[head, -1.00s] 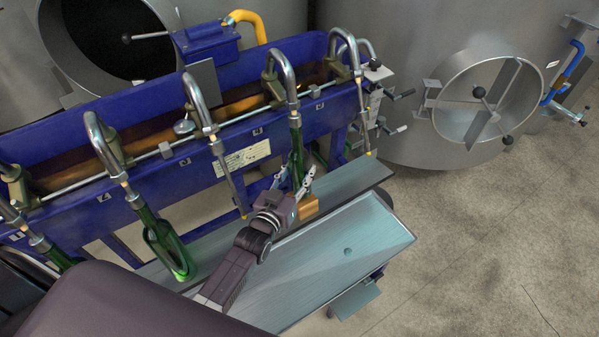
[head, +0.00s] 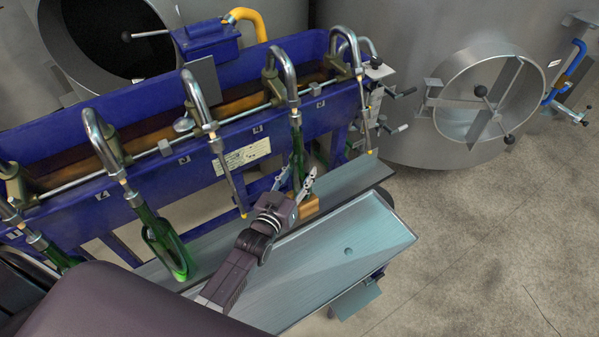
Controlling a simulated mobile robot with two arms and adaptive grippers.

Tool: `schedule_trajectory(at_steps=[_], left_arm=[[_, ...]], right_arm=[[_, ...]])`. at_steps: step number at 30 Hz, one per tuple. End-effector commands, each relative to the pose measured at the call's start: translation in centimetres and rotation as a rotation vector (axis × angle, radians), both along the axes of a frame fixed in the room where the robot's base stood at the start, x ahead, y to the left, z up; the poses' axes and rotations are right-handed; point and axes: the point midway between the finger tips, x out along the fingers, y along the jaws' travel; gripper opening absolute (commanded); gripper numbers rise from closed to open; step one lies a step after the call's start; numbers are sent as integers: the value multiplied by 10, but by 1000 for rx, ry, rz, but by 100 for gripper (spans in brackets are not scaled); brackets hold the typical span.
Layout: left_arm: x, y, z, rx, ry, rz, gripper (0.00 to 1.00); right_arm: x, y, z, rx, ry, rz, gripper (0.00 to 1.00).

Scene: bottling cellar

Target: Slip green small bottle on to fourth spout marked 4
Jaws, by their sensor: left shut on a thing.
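The green small bottle (head: 298,158) stands upright in the head view, below a curved metal spout (head: 281,70). Its neck appears to be around the spout's lower tube. My left gripper (head: 299,181) is shut on the bottle's lower part, which the gripper partly hides. A small orange-brown block (head: 309,208) shows just beside the gripper at the shelf. Number tags sit on the blue trough's front, but I cannot read the one at this spout for certain. My right gripper is not in view.
Another green bottle (head: 167,245) hangs on a spout to the left, and one more (head: 52,252) is at the far left. Empty spouts (head: 198,100) and (head: 345,50) flank the held bottle. A grey tray (head: 340,255) lies in front of the blue trough (head: 235,150).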

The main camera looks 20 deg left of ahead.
Motion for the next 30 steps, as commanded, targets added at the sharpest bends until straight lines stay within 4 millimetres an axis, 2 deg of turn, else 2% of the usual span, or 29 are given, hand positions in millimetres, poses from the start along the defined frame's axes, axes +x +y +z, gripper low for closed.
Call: schedule_trajectory(at_steps=[17, 18, 23, 30], left_arm=[[0, -1, -7, 0, -5, 0, 6], [0, -1, -6, 0, -5, 0, 45], [0, -1, -7, 0, -3, 0, 61], [-2, -1, -10, 0, 4, 0, 61]], right_arm=[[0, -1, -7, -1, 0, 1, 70], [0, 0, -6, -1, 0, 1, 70], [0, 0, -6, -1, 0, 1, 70], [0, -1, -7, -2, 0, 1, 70]])
